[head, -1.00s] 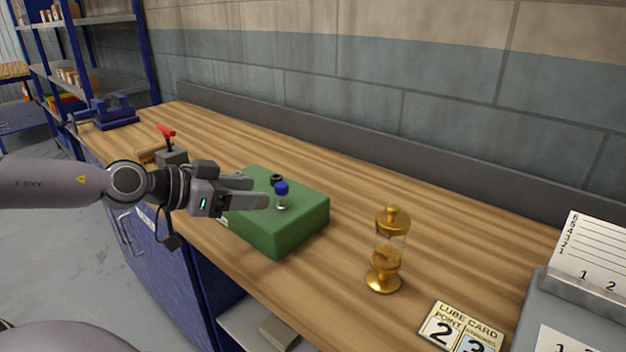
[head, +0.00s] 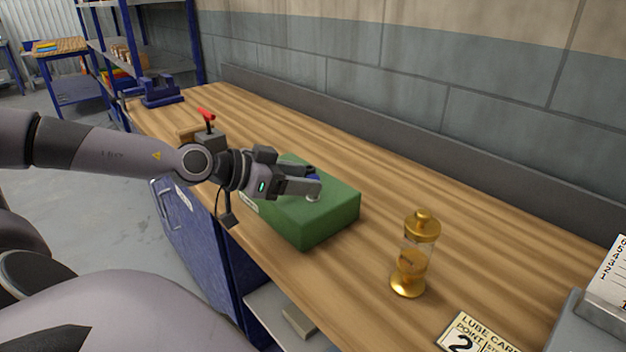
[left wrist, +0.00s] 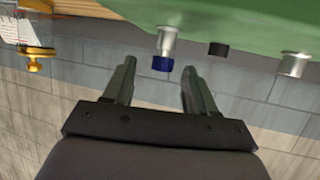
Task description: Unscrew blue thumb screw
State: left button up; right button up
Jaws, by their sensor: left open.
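The blue thumb screw (head: 315,178) sits on a silver stem on top of the green block (head: 315,228), mostly hidden behind my left gripper's fingers in the head view. In the left wrist view, which looks upside down, the blue screw head (left wrist: 163,64) hangs from its silver stem (left wrist: 167,42). My left gripper (head: 316,179) is open, with its fingertips (left wrist: 158,66) on either side of the screw head in that picture. I cannot tell whether they touch it. My right gripper is not in view.
A black knob (left wrist: 218,49) and another silver fitting (left wrist: 293,64) are on the green block near the screw. A brass-and-glass oiler (head: 416,255) and a lube card (head: 470,335) stand and lie to the right. A red-handled device (head: 207,135) and blue vise (head: 160,92) are behind the arm.

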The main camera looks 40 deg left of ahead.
aim_at(320, 196)
pick_arm(q)
jog(key=shift+w+d+f+p, duration=0.2)
jog(key=shift+w+p, duration=0.35)
jog(key=shift+p, duration=0.25)
jog(key=shift+x, duration=1.65)
jog(key=shift+w+f, duration=0.1)
jog(key=shift+w, duration=0.15)
jog(key=c, duration=1.1)
